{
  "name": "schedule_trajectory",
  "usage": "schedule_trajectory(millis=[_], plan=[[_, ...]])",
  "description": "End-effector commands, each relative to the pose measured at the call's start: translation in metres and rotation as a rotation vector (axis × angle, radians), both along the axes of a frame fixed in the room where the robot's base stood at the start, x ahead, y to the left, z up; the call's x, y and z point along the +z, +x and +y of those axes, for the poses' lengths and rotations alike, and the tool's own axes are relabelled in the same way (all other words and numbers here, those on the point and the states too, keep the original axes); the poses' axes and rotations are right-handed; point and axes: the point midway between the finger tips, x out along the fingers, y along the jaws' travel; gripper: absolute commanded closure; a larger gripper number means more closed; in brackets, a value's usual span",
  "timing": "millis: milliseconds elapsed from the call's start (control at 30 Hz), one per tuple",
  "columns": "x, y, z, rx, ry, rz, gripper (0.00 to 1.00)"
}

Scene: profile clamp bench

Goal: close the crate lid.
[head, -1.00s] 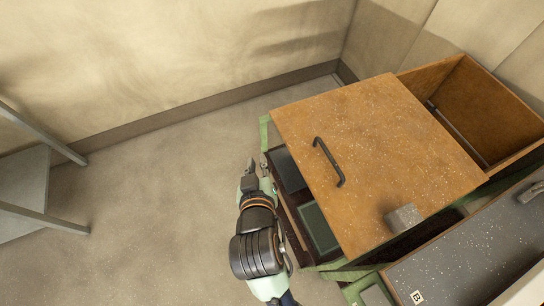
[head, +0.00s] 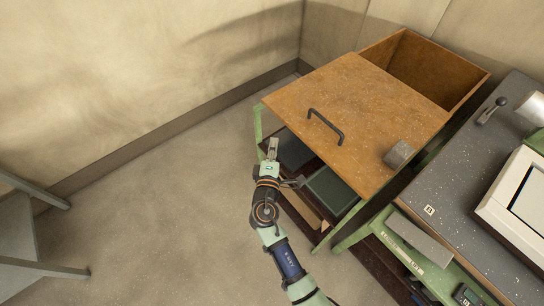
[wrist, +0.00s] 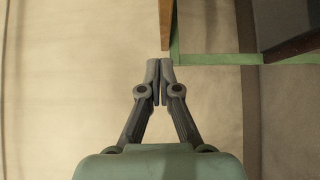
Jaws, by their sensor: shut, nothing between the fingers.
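The crate (head: 468,82) is an orange-brown wooden box at the top right of the head view. Its flat speckled lid (head: 365,105) has a black bar handle (head: 326,126) and is slid towards the lower left, overhanging there. The far right part of the crate is uncovered and its inside shows. My gripper (head: 272,147) is shut and empty, just off the lid's left edge, apart from it in the head view. In the wrist view my gripper (wrist: 160,66) points up the picture, near a brown wooden edge (wrist: 166,25); I cannot tell whether they touch.
A grey block (head: 399,154) sits on the lid. Dark bins (head: 331,190) stand below the overhang in a green frame (head: 258,124). A dark speckled bench (head: 455,180) with a lever and a white-framed device is at the right. The floor at left is clear up to a grey stand.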

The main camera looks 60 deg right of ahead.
Motion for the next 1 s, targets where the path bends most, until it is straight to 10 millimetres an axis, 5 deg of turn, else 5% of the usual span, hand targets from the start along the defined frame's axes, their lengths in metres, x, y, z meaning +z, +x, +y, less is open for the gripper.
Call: schedule_trajectory(millis=[167, 400, 1000], plan=[[-0.002, 0.016, -0.035, -0.002, -0.001, -0.002, 1.0], [0.0, 0.003, -0.066, -0.002, 0.0, 0.0, 1.0], [0.0, 0.006, -0.072, 0.013, 0.001, -0.002, 1.0]])
